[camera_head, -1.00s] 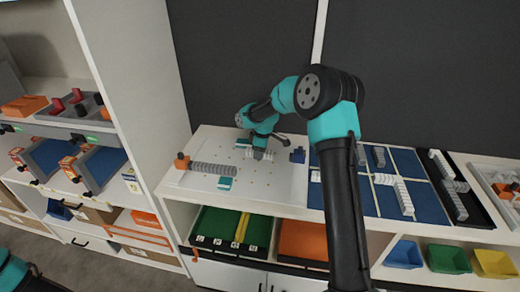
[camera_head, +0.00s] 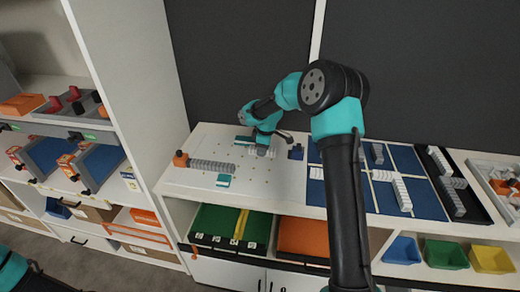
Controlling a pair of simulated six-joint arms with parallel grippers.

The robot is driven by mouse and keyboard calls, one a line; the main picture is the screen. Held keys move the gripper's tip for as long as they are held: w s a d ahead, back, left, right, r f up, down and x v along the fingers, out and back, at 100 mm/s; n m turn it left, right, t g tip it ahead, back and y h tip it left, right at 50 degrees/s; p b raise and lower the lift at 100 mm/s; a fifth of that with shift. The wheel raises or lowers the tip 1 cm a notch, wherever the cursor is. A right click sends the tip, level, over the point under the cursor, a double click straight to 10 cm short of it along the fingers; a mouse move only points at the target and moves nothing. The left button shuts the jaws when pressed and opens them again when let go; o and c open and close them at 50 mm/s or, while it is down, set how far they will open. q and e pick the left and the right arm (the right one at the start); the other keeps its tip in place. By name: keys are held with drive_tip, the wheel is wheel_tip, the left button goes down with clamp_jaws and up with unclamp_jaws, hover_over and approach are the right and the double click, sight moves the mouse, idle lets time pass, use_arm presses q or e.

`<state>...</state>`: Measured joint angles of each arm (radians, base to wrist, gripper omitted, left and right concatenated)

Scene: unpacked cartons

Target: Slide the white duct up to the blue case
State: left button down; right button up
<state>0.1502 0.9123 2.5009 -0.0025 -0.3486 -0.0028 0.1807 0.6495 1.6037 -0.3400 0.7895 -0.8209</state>
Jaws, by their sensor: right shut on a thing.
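The white duct (camera_head: 269,154) is a short, pale, toothed piece on the white perforated board (camera_head: 265,185) in the middle of the head view. My right gripper (camera_head: 262,151) reaches down from above and is shut on it, hiding part of it. The small dark blue case (camera_head: 296,152) stands on the board just right of the duct, and a narrow gap shows between them. My left gripper is out of view; only a bit of my left arm shows at the bottom left corner.
A longer grey ribbed duct (camera_head: 212,167) with an orange block (camera_head: 181,159) at its end lies on the board's left. A teal-topped piece (camera_head: 223,181) sits in front of it. Blue mats (camera_head: 425,201) with pale ducts lie to the right.

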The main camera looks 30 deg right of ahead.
sight(273, 150)
drive_tip(key=shift+s+d, duration=1.4)
drive_tip(key=shift+d, duration=0.2)
drive_tip(key=o, duration=1)
drive_tip(key=r, duration=0.5)
drive_tip(key=s+d+r, duration=0.1)
drive_tip(key=r, duration=1.1)
drive_tip(key=shift+s+d+r, duration=0.15)
drive_tip(key=shift+d, duration=0.15)
